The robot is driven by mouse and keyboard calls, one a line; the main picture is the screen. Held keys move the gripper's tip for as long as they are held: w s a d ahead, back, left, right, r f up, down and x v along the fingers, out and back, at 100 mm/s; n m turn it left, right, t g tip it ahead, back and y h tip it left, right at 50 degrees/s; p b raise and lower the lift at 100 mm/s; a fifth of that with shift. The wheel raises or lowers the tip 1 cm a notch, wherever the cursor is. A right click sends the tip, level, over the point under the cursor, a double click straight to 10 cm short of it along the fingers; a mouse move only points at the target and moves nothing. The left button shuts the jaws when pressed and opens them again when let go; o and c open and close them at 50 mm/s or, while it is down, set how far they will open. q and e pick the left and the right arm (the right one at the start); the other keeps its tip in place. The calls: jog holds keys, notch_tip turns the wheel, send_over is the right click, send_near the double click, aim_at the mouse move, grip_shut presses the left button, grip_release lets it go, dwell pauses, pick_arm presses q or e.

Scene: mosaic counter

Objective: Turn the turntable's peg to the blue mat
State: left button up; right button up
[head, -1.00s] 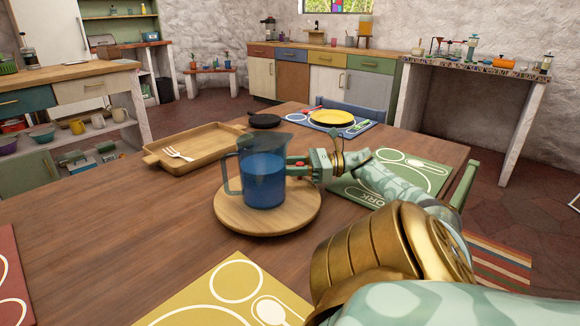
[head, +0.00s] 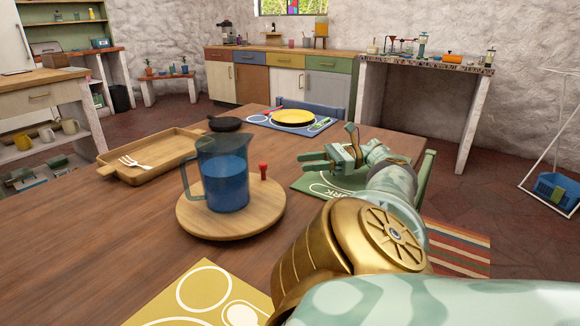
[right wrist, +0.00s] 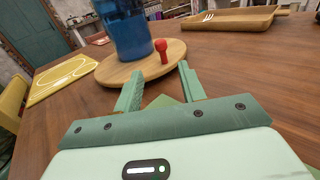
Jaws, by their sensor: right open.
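The round wooden turntable (head: 190,222) lies on the table. A blue-filled clear jug (head: 225,185) stands on it, its handle to the left. The red peg (head: 263,170) stands upright near the turntable's right rim, right of the jug; it also shows in the right wrist view (right wrist: 162,50). The blue mat (head: 262,120) lies at the table's far side, beyond the peg, with a yellow plate on it. My right gripper (head: 303,163) is open and empty, right of the peg and apart from it. In the right wrist view its fingers (right wrist: 160,76) point at the peg. My left gripper is out of view.
A green mat (head: 310,186) lies under and beside my right gripper. A yellow mat (head: 190,270) lies at the near edge. A wooden tray (head: 118,172) with a fork is at the left, and a black pan (head: 226,125) lies behind the jug. Bare table is left of the turntable.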

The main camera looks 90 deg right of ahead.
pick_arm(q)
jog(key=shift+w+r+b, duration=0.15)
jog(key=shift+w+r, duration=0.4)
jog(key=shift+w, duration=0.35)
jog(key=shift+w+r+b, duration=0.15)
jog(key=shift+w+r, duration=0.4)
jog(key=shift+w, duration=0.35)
